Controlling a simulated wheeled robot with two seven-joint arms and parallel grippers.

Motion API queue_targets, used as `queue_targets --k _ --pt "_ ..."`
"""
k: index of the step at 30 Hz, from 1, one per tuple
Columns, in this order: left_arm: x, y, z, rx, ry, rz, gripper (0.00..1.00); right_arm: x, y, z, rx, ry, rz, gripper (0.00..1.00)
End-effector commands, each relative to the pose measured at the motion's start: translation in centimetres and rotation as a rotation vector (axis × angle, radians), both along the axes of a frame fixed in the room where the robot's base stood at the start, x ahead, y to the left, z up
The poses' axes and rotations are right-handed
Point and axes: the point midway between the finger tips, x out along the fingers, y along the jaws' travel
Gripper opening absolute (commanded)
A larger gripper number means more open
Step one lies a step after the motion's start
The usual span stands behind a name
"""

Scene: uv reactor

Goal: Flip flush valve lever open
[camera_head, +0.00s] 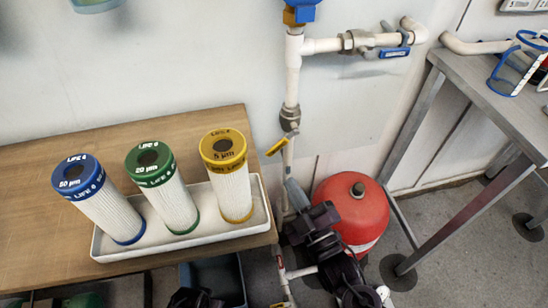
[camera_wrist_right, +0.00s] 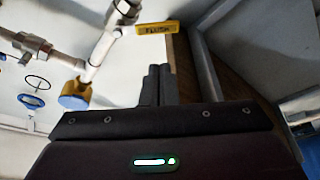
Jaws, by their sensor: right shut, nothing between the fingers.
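The yellow flush lever (camera_head: 277,147) sits on the white vertical pipe (camera_head: 291,90), below a metal pipe fitting. In the head view it slants up to the right. In the right wrist view the yellow lever (camera_wrist_right: 157,28) shows its FLUSH label, just beyond the fingertips. My right gripper (camera_head: 291,187) is shut and empty, a little below the lever and apart from it. Its closed fingers (camera_wrist_right: 157,78) show in the wrist view. A dark part at the bottom edge of the head view looks like my left gripper (camera_head: 195,299); its fingers cannot be made out.
Blue, green and yellow capped filters stand in a white tray (camera_head: 185,240) on a wooden table (camera_head: 40,235) at left. A red tank (camera_head: 350,212) stands right of the pipe. A blue-handled valve (camera_head: 394,53) is on the upper branch. A grey table (camera_head: 490,85) is at right.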

Motion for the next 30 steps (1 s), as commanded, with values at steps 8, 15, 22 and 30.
queue_targets --k 8,15,22,30 --pt "0.0 0.0 0.0 0.0 0.0 0.0 0.36 0.0 0.0 0.0 0.0 0.002 0.0 0.0" --pt "0.0 0.0 0.0 0.0 0.0 0.0 0.36 2.0 0.9 0.6 0.001 -0.001 0.0 0.0" --pt "-0.1 0.0 0.0 0.0 0.001 0.0 0.36 5.8 2.7 1.6 0.001 -0.001 0.0 0.0" --pt "-0.1 0.0 0.0 0.001 0.002 -0.001 0.36 8.5 3.9 2.3 0.0 0.002 0.0 0.0"
